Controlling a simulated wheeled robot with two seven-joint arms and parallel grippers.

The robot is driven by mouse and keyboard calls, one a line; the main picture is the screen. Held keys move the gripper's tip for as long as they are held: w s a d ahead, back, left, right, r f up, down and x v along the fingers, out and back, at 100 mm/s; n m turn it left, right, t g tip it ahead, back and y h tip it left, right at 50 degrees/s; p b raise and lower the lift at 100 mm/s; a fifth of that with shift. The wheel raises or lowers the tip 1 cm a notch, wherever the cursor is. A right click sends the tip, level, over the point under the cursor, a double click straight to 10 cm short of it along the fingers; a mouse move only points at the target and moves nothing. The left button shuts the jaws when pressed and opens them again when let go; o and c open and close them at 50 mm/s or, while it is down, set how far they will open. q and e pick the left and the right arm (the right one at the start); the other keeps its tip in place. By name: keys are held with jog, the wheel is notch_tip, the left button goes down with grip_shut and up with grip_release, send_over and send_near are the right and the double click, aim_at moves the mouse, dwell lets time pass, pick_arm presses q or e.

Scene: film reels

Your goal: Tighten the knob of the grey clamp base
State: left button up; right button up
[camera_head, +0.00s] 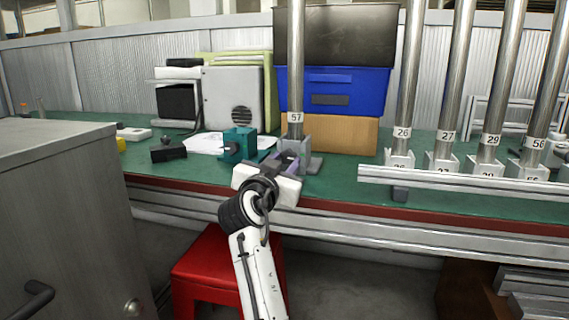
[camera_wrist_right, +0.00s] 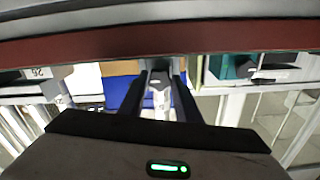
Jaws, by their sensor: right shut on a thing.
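The grey clamp base (camera_head: 310,160) stands on the green bench top, around the foot of an upright metal pole (camera_head: 296,70) labelled 57. My right gripper (camera_head: 289,160) reaches it from the front and is shut at its near side. In the right wrist view, a small pale grey part, which looks like the knob (camera_wrist_right: 160,92), sits between the two dark fingers of the gripper (camera_wrist_right: 162,100). In the head view the gripper hides the knob, so its turn cannot be told. My left gripper is in neither view.
A teal clamp (camera_head: 238,145) stands close left of the gripper. A blue crate (camera_head: 345,92) on a cardboard box (camera_head: 345,135) is behind. Numbered poles in pale holders and a metal rail (camera_head: 460,183) are to the right. A red stool (camera_head: 200,270) is below the bench.

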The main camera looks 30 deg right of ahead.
jog(key=o, duration=1.1)
jog(key=shift+c, duration=0.2)
notch_tip(320, 180, up, 4)
jog(key=shift+r+p, duration=0.25)
jog(key=shift+p, duration=0.75)
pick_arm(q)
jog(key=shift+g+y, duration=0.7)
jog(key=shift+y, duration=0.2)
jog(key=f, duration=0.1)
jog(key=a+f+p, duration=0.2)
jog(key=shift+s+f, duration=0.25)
pick_arm(e)
notch_tip(320, 180, up, 6)
jog(key=shift+f, duration=0.25)
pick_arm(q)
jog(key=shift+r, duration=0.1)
